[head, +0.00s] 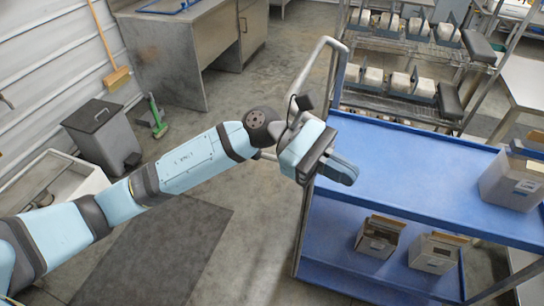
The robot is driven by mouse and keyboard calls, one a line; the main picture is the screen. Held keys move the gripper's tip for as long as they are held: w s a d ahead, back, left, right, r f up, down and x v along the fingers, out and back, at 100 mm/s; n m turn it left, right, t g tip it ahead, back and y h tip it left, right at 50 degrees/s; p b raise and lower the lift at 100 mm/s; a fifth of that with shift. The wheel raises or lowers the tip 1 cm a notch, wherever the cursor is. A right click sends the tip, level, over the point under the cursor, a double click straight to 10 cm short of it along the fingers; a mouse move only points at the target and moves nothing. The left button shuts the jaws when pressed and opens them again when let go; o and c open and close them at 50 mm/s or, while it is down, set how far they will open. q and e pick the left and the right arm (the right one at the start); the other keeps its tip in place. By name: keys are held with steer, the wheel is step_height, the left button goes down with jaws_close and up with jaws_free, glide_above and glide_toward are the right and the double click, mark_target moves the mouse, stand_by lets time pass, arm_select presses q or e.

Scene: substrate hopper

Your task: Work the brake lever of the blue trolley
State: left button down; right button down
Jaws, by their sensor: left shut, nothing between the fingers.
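The blue trolley (405,161) fills the right side, with a blue top deck, a lower deck and a grey tubular handle (335,75) rising at its left end. My left arm reaches in from the left across the floor. My left gripper (345,174) is shut and empty, over the left end of the top deck. I cannot tell whether it touches the deck. I cannot make out the brake lever; the gripper and arm cover part of the trolley's handle end. My right gripper is not in view.
A carton (514,180) stands on the top deck at right. Two open cartons (378,238) (434,254) sit on the lower deck. Behind is a wire rack (400,103) with several white blocks.

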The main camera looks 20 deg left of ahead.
arm_select(q)
step_height(320, 180, down, 2)
steer(key=w+a+m+y+b, duration=0.1)
steer(key=a+m+y, duration=0.1)
steer(key=m+y, duration=0.25)
step_height(320, 180, up, 2)
steer(key=m+t+y+b, duration=0.4)
steer(key=m+t+y, duration=0.4)
steer(key=y, duration=0.4)
glide_above(272, 158)
steer(key=s, duration=0.3)
steer(key=shift+w+a, duration=0.1)
steer(key=shift+a, duration=0.1)
steer(key=x, duration=0.9)
steer(key=p+x, duration=0.1)
steer(key=x, duration=0.4)
steer(key=shift+d, duration=0.25)
steer(key=shift+f, duration=0.1)
